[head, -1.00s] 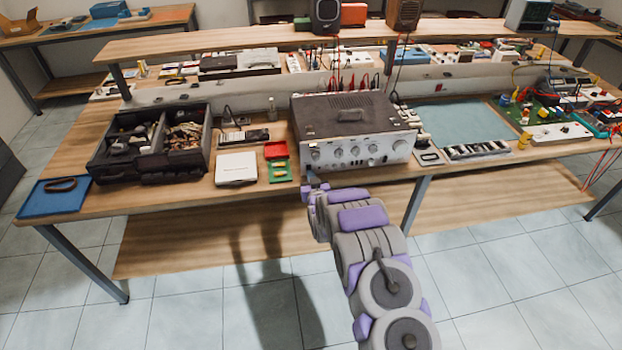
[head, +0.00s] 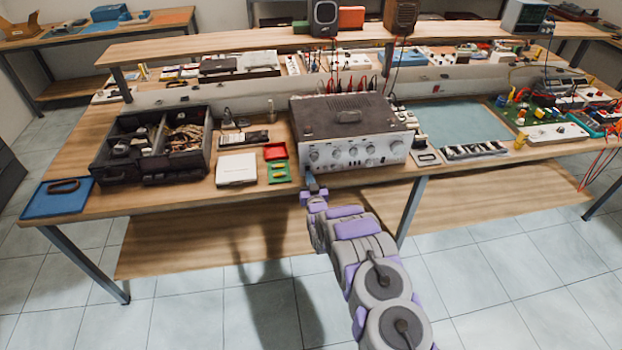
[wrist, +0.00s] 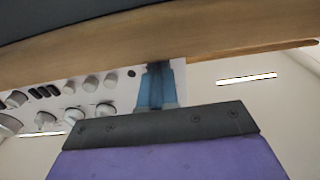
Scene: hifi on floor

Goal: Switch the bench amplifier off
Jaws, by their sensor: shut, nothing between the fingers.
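The bench amplifier (head: 355,152) is a wide silver unit with a dark top and a row of knobs on its front, standing at the bench's front edge. Its panel and knobs also show in the wrist view (wrist: 90,85), which looks upside down. My gripper (head: 310,181) is in front of the panel's lower left corner, near the bench edge. In the wrist view its blue fingers (wrist: 156,82) are together and empty, with their tips over the panel's edge. I cannot tell whether they touch it. The power switch cannot be made out; the fingers may cover it.
The wooden bench (head: 130,200) has its front edge close to my gripper. Left of the amplifier are green and red trays (head: 278,170), a white box (head: 236,169) and a black divided bin (head: 150,145). A blue mat (head: 462,122) lies to the right.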

